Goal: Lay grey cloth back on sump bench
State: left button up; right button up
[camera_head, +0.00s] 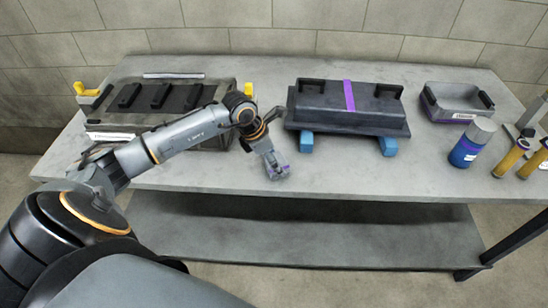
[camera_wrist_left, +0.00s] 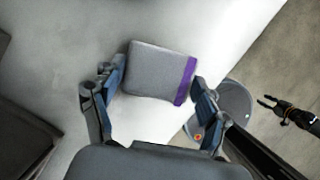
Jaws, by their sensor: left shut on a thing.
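The grey cloth (camera_wrist_left: 155,72), a folded pad with a purple stripe along one edge, is between the fingers of my left gripper (camera_wrist_left: 156,88) in the left wrist view. The gripper is shut on it. In the head view my left gripper (camera_head: 274,166) points down at the bench's front part, with the cloth (camera_head: 280,173) small at its tips. I cannot tell whether the cloth touches the grey bench top (camera_head: 225,178). My right gripper (camera_wrist_left: 275,108) shows at the right of the left wrist view, beyond the bench edge, with its fingers apart and empty.
A dark sump (camera_head: 345,112) with a purple band rests on blue blocks (camera_head: 388,146) behind and right of the gripper. An engine block (camera_head: 160,97) lies left. A grey bin (camera_head: 455,100), a blue canister (camera_head: 470,146) and yellow cylinders (camera_head: 510,158) stand right. The front strip is clear.

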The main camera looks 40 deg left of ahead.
pick_arm(q)
jog(key=shift+f, duration=0.1)
jog(key=o, duration=1.3)
jog(key=shift+o, duration=0.2)
pick_arm(e)
jog(key=shift+f, duration=0.15)
jog(key=shift+d, duration=0.2)
pick_arm(q)
jog(key=shift+r, duration=0.35)
jog(key=b+v, duration=0.1)
jog(key=v, duration=1)
jog(key=shift+s+r+b, duration=0.15)
jog(key=shift+r+b, duration=0.15)
jog(key=shift+b, duration=0.05)
pick_arm(e)
jog(key=shift+f, duration=0.7)
pick_arm(q)
jog(key=shift+a, duration=0.15)
